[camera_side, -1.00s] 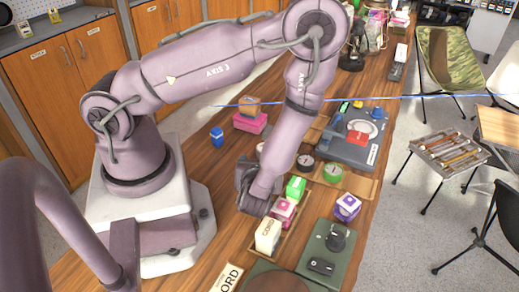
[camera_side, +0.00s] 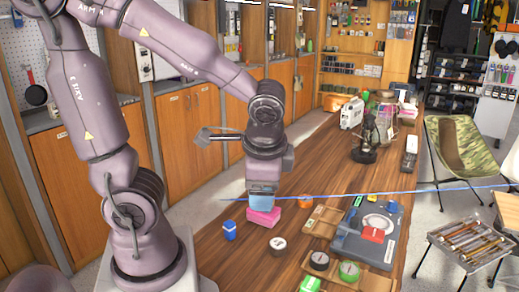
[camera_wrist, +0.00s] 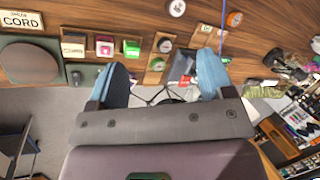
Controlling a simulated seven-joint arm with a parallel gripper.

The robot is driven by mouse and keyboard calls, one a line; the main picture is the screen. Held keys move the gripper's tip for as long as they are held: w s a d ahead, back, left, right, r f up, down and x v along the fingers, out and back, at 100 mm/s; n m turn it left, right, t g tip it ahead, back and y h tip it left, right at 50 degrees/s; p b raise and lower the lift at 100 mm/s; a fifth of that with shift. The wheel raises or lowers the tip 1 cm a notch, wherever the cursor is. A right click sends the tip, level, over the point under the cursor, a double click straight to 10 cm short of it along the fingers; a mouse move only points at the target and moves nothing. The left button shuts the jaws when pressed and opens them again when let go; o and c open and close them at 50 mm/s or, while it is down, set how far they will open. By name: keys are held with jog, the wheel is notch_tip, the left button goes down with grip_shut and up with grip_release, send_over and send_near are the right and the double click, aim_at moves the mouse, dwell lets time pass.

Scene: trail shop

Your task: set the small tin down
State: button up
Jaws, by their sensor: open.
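My gripper (camera_side: 261,203) points down with its blue fingers apart; in the wrist view (camera_wrist: 163,78) nothing is between them. In the side view it overlaps the pink box (camera_side: 264,217); I cannot tell whether it touches. A small pale-topped round tin (camera_side: 277,245) stands on bare wood in front of it; it also shows in the wrist view (camera_wrist: 177,8). A dark round tin (camera_side: 319,261) and a green-rimmed one (camera_side: 349,269) stand to its right, on or beside a wooden board. An orange-rimmed round tin (camera_side: 304,201) stands farther back. Which is the small tin is unclear.
A grey tray (camera_side: 368,246) with a red piece is at the right. Bare wood lies between the blue jar and the front tins.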

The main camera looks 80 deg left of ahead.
jog(key=s+d+r+n+t+h, duration=0.1)
jog(key=d+r+n+t+h, duration=0.2)
jog(key=r, duration=0.4)
jog(key=shift+r+t+h, duration=0.4)
jog(key=shift+t+h, duration=0.1)
jog(key=shift+t, duration=0.6)
